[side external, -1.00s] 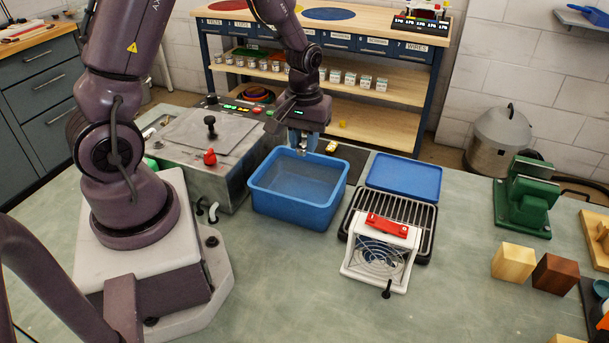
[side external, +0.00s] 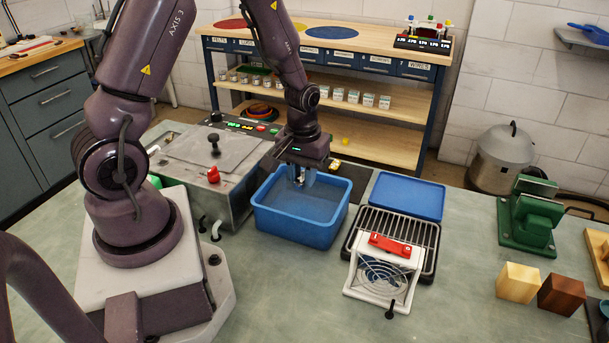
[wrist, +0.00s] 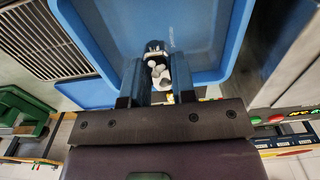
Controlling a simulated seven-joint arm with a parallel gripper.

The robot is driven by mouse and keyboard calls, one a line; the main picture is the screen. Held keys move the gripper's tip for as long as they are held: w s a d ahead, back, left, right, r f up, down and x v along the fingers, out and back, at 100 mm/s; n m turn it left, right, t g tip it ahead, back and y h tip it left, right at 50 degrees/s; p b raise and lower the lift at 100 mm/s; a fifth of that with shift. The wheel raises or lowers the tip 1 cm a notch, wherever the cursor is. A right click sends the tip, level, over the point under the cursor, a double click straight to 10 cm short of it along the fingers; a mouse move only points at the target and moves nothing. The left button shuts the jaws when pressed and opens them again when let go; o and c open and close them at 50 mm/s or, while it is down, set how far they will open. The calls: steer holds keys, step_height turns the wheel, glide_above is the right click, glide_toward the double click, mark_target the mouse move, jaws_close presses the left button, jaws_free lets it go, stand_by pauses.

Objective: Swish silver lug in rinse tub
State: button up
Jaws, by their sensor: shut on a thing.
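The blue rinse tub (side external: 300,231) stands on the bench, holding what looks like clear liquid. My gripper (side external: 301,184) points down over the tub, with its fingertips at about rim height or a little inside; the exact depth is hard to tell. In the wrist view my gripper (wrist: 153,88) has its blue fingers on either side of a pale, silvery piece, the silver lug (wrist: 158,72). The gripper is shut on it. The lug is too small to make out clearly in the side view.
A grey machine (side external: 205,165) with a red knob stands left of the tub. A black drying rack (side external: 424,235), a white fan (side external: 383,272) with a red top and a blue lid (side external: 408,196) are at the right. A green fixture (side external: 530,215) stands farther right.

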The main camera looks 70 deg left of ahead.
steer(key=shift+f, duration=4.6)
steer(key=shift+r, duration=0.1)
steer(key=shift+r, duration=1)
steer(key=shift+f, duration=1.1)
steer(key=shift+r, duration=0.1)
steer(key=shift+r, duration=1)
steer(key=shift+f, duration=0.1)
